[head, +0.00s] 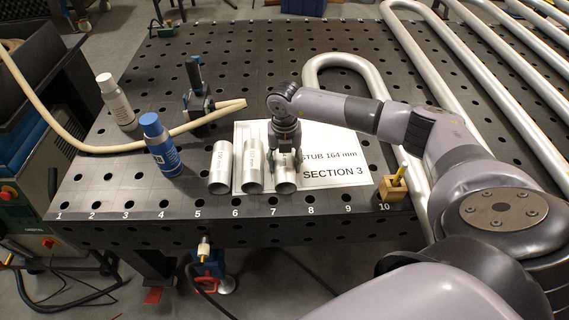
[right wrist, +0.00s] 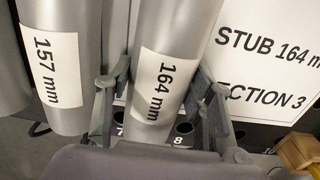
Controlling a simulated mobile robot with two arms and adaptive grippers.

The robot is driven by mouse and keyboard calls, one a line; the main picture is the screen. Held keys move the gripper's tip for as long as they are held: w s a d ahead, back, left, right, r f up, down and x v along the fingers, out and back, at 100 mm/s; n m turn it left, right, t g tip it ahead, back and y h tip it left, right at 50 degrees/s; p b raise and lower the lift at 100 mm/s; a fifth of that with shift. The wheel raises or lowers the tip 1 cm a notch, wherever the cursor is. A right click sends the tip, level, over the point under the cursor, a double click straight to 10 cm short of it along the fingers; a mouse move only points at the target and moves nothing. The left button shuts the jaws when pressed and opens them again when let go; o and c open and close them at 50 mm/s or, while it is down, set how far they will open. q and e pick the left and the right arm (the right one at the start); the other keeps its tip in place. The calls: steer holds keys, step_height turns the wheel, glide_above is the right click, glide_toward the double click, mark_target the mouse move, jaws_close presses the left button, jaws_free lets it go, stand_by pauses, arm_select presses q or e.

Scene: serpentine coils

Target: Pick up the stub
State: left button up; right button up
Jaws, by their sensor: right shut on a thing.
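Three silver tube stubs lie side by side near the table's front edge. The rightmost, labelled 164 mm (head: 286,187), lies on a white card (head: 335,178) reading "STUB 164 mm SECTION 3". My right gripper (head: 285,163) comes down from above and is shut on this stub, which it partly hides. In the right wrist view, the fingers of the gripper (right wrist: 157,108) flank the 164 mm stub (right wrist: 178,40). The middle stub, labelled 157 mm (right wrist: 60,18), is close on its left. Whether the held stub is lifted at all, I cannot tell. My left gripper is not in view.
The left stub (head: 220,168) stays beside the middle one. A blue bottle (head: 161,146), a grey-white bottle (head: 115,101), a dark clamp (head: 196,95) and a beige hose (head: 95,149) are to the left. A wooden block (head: 392,191) is right. Long serpentine tubes (head: 345,61) lie behind.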

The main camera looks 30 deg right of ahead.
steer(key=shift+r, duration=0.1)
steer(key=c, duration=0.5)
steer(key=shift+w, duration=0.1)
